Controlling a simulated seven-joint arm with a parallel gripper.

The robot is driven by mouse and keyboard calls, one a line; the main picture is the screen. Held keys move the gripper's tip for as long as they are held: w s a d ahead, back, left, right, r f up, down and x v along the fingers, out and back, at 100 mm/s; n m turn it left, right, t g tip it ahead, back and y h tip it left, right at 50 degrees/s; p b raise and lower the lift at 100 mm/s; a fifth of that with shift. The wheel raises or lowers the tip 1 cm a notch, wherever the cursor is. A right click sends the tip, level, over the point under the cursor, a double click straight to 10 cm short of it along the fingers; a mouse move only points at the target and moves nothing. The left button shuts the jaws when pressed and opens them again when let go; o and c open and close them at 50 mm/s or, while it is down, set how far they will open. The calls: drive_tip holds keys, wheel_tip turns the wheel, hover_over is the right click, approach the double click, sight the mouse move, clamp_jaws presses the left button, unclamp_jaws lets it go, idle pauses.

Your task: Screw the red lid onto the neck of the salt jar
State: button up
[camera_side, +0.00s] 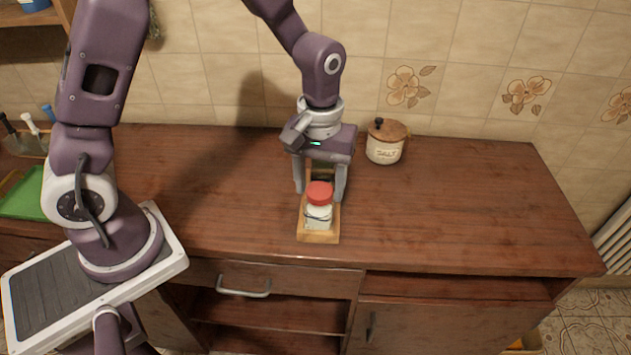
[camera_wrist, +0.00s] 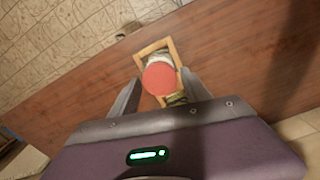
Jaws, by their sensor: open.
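A small white jar (camera_side: 318,216) stands upright in a wooden holder (camera_side: 303,238) near the counter's front edge. The red lid (camera_side: 319,192) sits on top of the jar; whether it is tight cannot be told. In the wrist view the lid (camera_wrist: 160,78) covers most of the jar, inside the wooden frame (camera_wrist: 150,48). My gripper (camera_side: 320,192) points down over the holder, its fingers apart on either side of the lid. In the wrist view the fingers of my gripper (camera_wrist: 162,86) also stand apart, with a gap to the lid.
A round pot with a wooden lid and writing on it (camera_side: 384,146) stands at the back, right of my gripper. The tiled wall (camera_side: 425,60) closes off the back. The counter (camera_side: 470,200) is clear on the right. A green board (camera_side: 22,195) lies at far left.

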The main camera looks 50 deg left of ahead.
drive_tip(key=shift+c, duration=0.2)
drive_tip(key=c, duration=1)
drive_tip(key=shift+o, duration=0.2)
drive_tip(key=m, duration=0.5)
drive_tip(key=m, duration=0.5)
drive_tip(key=shift+m, duration=0.3)
drive_tip(key=m, duration=0.7)
drive_tip(key=shift+m, duration=0.4)
drive_tip(key=shift+s+m, duration=0.1)
drive_tip(key=shift+m, duration=0.8)
